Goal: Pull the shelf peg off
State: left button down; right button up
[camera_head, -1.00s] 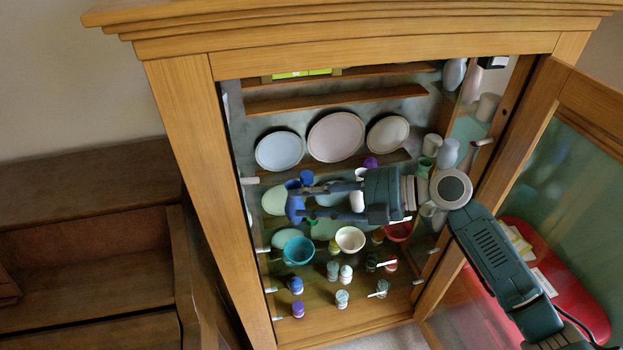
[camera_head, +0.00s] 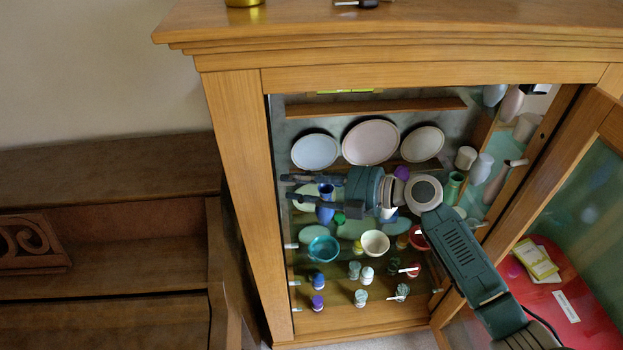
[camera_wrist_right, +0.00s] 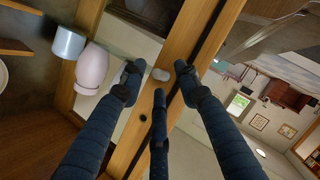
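The white shelf peg (camera_wrist_right: 160,74) sticks out of the cabinet's wooden post in the right wrist view. My right gripper (camera_wrist_right: 158,72) is open, with its fingertips spread around the peg; I cannot tell whether they touch it. In the head view, my right gripper (camera_head: 287,187) reaches left across the cabinet interior to the left post, and the peg there is hidden behind the fingers. Other white pegs show lower on that side, such as one peg (camera_head: 291,246). My left gripper is not in view.
Plates such as the pink one (camera_head: 370,142) lean above my right gripper. A blue vase (camera_head: 326,204) stands close under the fingers. A teal bowl (camera_head: 323,249), a white bowl (camera_head: 375,243) and several jars stand below. The glass door (camera_head: 585,190) is open at right.

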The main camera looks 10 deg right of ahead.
jog(key=shift+a, duration=0.1)
jog(key=shift+f, duration=0.1)
grip_shut()
dwell(0.3)
jog(key=shift+f, duration=0.1)
jog(key=shift+w+d+b, duration=0.1)
jog(key=shift+d+b, duration=0.9)
jog(key=shift+d, duration=0.05)
jog(key=shift+d, duration=0.2)
jog(key=shift+d+b, duration=0.25)
jog(key=shift+b, duration=0.1)
jog(key=shift+r, duration=0.2)
